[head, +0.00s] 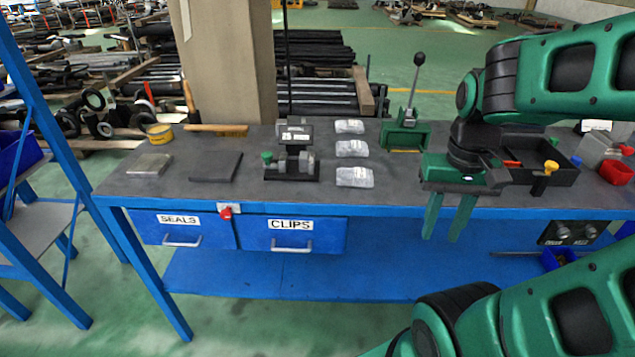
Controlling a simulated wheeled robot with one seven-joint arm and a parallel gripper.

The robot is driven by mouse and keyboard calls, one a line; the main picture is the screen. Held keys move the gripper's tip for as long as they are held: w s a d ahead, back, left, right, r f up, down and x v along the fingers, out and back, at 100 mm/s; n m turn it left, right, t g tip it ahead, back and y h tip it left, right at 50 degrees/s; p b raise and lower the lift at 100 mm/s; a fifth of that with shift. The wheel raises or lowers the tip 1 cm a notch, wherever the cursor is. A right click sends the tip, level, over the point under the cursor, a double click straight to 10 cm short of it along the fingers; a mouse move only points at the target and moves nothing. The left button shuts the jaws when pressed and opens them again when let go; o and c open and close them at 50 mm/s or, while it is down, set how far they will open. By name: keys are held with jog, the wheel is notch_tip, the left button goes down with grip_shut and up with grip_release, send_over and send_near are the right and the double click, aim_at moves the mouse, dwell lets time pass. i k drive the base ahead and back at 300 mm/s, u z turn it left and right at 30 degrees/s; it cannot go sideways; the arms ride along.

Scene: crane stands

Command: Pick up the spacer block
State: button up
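A small flat silver-grey block (150,165) lies at the left end of the dark bench top; it looks most like the spacer block, though no label on it is readable. My gripper (442,238) is at the right, pointing down, with its two green fingers apart and nothing between them. It hangs at the bench's front edge, far to the right of the silver-grey block and not touching it.
On the bench (250,197) are a dark plate (217,166), a black fixture (293,160), three clear bags (353,177), a green lever press (406,132) and a black tray (540,160). A wooden-handled tool (217,129) and yellow tin (160,133) lie behind. A blue rack (40,125) stands left.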

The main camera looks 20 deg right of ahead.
aim_at(304, 157)
jog(key=u, duration=0.1)
jog(key=k, duration=0.2)
jog(key=u, duration=1.95)
jog(key=i, duration=1)
jog(key=z, duration=2)
jog(key=i, duration=0.5)
jog(key=u, duration=0.1)
